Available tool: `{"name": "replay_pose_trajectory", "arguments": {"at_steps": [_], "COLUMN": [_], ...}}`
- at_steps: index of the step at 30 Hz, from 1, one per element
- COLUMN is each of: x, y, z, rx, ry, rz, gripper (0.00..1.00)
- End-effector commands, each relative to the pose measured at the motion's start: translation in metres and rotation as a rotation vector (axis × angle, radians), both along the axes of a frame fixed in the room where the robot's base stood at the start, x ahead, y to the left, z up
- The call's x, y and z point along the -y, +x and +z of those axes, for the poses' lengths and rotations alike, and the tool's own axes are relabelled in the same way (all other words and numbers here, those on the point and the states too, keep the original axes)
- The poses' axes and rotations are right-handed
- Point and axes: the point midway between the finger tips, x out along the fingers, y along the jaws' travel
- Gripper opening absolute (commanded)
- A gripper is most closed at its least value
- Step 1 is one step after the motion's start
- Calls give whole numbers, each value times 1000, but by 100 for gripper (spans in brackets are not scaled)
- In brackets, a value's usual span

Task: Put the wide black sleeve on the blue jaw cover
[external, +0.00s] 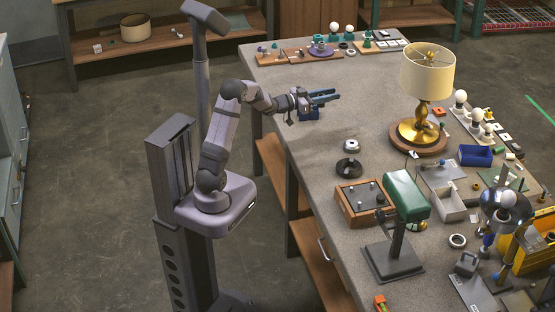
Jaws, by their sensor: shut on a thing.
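My gripper (326,97) reaches out over the far left part of the bench, its blue-teal jaws pointing right. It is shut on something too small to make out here. A wide black ring (348,169) lies on the bench in front of my gripper and may be the black sleeve.
A brass lamp with a cream shade (427,75) stands to the right of my gripper. A wooden box (364,204) and a green-headed lamp (406,195) are nearer. Boards with small parts (300,55) line the back. The bench between my gripper and the brass lamp is clear.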

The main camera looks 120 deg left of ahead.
Motion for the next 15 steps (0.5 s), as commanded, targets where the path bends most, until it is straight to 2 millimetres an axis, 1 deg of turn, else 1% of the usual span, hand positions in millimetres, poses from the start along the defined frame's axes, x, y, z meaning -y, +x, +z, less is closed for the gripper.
{"name": "replay_pose_trajectory", "arguments": {"at_steps": [1,3,7,9,11,15], "x": [-20,-43,-79,-91,-98,-105], "y": [-11,-30,-67,-85,-96,-111], "z": [13,28,49,53,54,42], "rx": [2,4,5,4,4,1], "ry": [7,6,2,0,-3,-6], "rz": [62,154,317,390,435,498], "gripper": [3,3,3,3,3,3]}}
